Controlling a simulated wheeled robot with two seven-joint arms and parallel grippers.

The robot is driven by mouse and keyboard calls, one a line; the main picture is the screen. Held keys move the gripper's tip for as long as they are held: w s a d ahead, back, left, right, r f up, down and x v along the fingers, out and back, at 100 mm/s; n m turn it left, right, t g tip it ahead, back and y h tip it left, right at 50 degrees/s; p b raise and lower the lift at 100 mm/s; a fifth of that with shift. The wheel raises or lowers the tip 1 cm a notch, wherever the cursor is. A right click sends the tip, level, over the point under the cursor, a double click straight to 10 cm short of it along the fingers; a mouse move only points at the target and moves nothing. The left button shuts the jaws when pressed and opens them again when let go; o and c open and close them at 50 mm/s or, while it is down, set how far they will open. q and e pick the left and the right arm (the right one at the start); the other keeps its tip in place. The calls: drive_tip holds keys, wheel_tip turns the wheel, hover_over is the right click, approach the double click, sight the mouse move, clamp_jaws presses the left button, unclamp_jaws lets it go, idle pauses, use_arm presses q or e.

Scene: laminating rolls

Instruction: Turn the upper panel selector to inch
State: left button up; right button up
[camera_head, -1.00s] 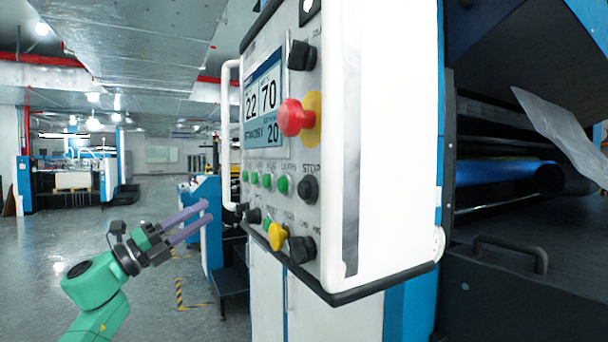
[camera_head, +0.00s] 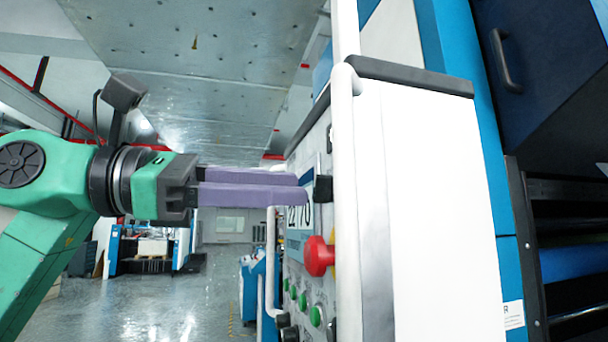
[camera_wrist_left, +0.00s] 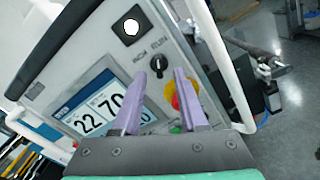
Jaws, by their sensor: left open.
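The upper panel selector is a black knob (camera_head: 323,188) on the control panel's face, seen nearly edge-on in the head view. In the left wrist view the knob (camera_wrist_left: 158,64) sits below a square black-framed button, with labels that seem to read INCH and RUN above it. Its exact pointing is hard to tell. My left gripper (camera_head: 304,187) has its two purple fingers level and pointing at the knob, their tips close to it. In the left wrist view the fingers (camera_wrist_left: 160,76) are open and apart, the knob appearing between and just beyond their tips. My right gripper is not in view.
The red stop button (camera_head: 318,256) stands out below the selector; it is partly behind a finger in the left wrist view. The screen (camera_head: 298,218) lies beside it. A white rail (camera_head: 271,260) runs along the panel's far edge. Green buttons (camera_head: 302,300) sit lower.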

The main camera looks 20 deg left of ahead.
sight(326, 189)
use_arm(q)
drive_tip(key=shift+x, duration=0.95)
drive_tip(key=shift+w+d+p, duration=0.3)
drive_tip(key=shift+w+d, duration=0.05)
clamp_jaws()
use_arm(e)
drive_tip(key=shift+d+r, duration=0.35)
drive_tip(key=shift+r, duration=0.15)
use_arm(q)
drive_tip(key=shift+n, duration=0.4)
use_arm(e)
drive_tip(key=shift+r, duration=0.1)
use_arm(q)
drive_tip(key=n+p, duration=0.1)
drive_tip(key=n, duration=0.4)
drive_tip(key=n+p, duration=0.1)
drive_tip(key=n, duration=0.5)
drive_tip(key=shift+p, duration=0.3)
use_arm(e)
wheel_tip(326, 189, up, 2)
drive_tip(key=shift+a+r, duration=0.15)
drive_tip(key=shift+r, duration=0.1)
use_arm(q)
unclamp_jaws()
